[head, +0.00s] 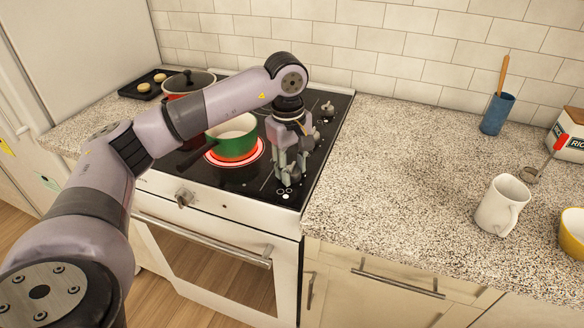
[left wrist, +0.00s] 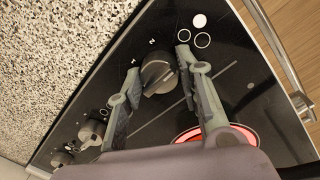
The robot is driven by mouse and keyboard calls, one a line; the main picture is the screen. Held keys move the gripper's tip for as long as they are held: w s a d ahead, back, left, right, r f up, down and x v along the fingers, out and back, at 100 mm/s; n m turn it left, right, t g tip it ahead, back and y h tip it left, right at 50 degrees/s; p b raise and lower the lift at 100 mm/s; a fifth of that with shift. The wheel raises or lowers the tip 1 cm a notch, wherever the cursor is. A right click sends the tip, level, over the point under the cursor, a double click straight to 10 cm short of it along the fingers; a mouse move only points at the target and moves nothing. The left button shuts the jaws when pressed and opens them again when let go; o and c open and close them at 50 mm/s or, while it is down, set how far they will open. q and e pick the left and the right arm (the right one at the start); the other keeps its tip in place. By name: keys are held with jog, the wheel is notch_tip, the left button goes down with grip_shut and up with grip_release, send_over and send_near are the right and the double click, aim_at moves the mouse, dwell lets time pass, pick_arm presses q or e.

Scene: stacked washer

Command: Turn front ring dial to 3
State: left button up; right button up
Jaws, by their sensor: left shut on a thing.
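The front dial (left wrist: 157,77) is a dark grey knob on the black cooktop (left wrist: 140,115), with the marks 1 and 2 printed beside it. In the left wrist view, the two fingers of my left gripper (left wrist: 158,64) stand on either side of this dial and are shut on it. In the head view, my left gripper (head: 286,180) points down at the cooktop's right front corner and hides the dial. A ring glows red under the green pot (head: 232,140). My right gripper is not in view.
More dials (left wrist: 91,131) line the same cooktop edge. A red pot (head: 188,84) and a tray of round food (head: 146,86) are at the left. A white mug (head: 499,206) and a blue cup (head: 496,115) stand on the right counter (head: 400,170), which is largely clear.

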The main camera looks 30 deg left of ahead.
pick_arm(q)
jog(key=shift+r, duration=0.1)
dwell(0.4)
jog(key=o, duration=1.2)
jog(key=r, duration=1.2)
jog(key=shift+s+a, duration=0.15)
jog(key=shift+s, duration=0.2)
jog(key=shift+f, duration=0.15)
